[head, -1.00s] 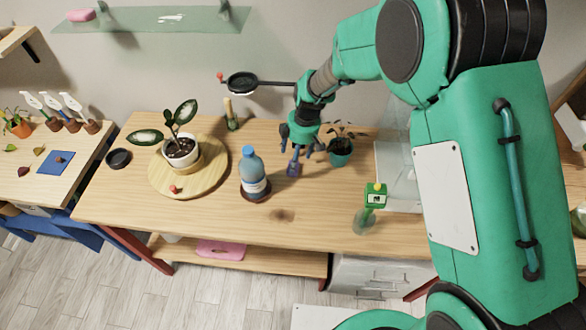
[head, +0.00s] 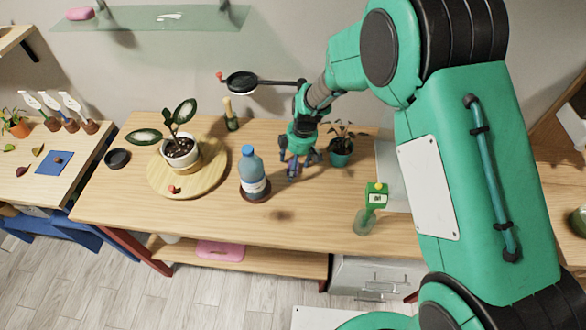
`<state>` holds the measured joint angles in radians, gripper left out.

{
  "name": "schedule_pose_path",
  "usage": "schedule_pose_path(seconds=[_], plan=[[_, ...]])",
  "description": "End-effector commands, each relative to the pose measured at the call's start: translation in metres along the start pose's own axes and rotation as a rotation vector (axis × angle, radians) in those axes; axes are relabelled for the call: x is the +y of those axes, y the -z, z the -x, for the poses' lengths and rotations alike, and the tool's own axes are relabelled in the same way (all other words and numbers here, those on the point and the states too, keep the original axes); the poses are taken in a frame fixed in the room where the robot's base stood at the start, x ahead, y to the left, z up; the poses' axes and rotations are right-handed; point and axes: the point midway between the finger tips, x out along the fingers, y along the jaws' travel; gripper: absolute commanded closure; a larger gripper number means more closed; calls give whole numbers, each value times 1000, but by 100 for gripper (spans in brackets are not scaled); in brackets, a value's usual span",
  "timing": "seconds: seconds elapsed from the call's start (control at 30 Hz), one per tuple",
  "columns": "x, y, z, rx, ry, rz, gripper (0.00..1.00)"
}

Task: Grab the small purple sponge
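A small purple-blue object, which looks like the small purple sponge (head: 292,171), is on the wooden table to the right of the blue bottle. It is partly hidden by my fingers. My gripper (head: 300,162) points down right over it, with its fingers spread apart. I cannot tell whether the fingers touch the sponge.
The blue bottle (head: 252,172) stands close on the left of my gripper, and a small plant in a teal pot (head: 341,152) close on the right. A round board (head: 215,184) bears a white-potted plant (head: 182,152). A green-topped bottle (head: 366,217) is at the front right. The table front is clear.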

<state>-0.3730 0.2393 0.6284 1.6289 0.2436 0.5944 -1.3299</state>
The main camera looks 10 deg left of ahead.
Motion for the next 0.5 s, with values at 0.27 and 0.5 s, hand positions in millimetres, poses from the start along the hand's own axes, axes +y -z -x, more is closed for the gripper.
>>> schedule_pose_path(seconds=[0.27, 0.5], plan=[[0, 0, 0, 0, 0, 0, 53], [0, 0, 0, 0, 0, 0, 78]])
